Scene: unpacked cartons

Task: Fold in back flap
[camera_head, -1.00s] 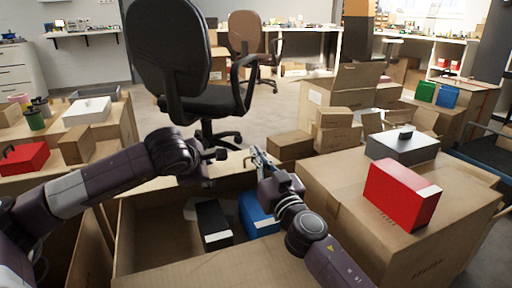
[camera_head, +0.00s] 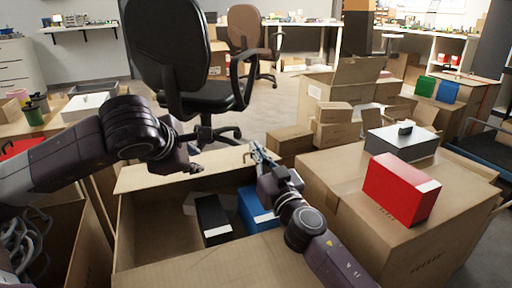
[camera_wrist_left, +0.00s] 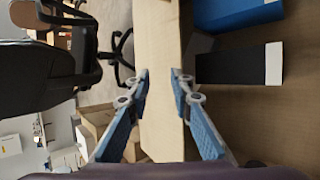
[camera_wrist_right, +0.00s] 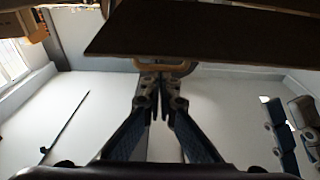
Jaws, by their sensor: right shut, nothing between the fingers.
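The open carton (camera_head: 150,225) stands in front of me, with a black box (camera_head: 212,222) and a blue box (camera_head: 252,207) inside. Its back flap (camera_head: 150,178) extends along the far edge, also seen as a tan strip in the left wrist view (camera_wrist_left: 160,45). My left gripper (camera_head: 195,165) is over this flap; in the left wrist view it is open (camera_wrist_left: 161,75), its fingertips spread across the strip. I cannot tell if they touch it. My right gripper (camera_head: 257,148) is shut and empty near the flap's right end. A dark panel (camera_wrist_right: 200,35) is above its fingertips (camera_wrist_right: 160,80).
A closed carton (camera_head: 340,185) with a red box (camera_head: 400,188) and grey box (camera_head: 400,143) stands at right. A black office chair (camera_head: 180,60) is behind the open carton. Small cartons (camera_head: 335,125) are at back right. The carton's front flap (camera_head: 215,265) spreads towards me.

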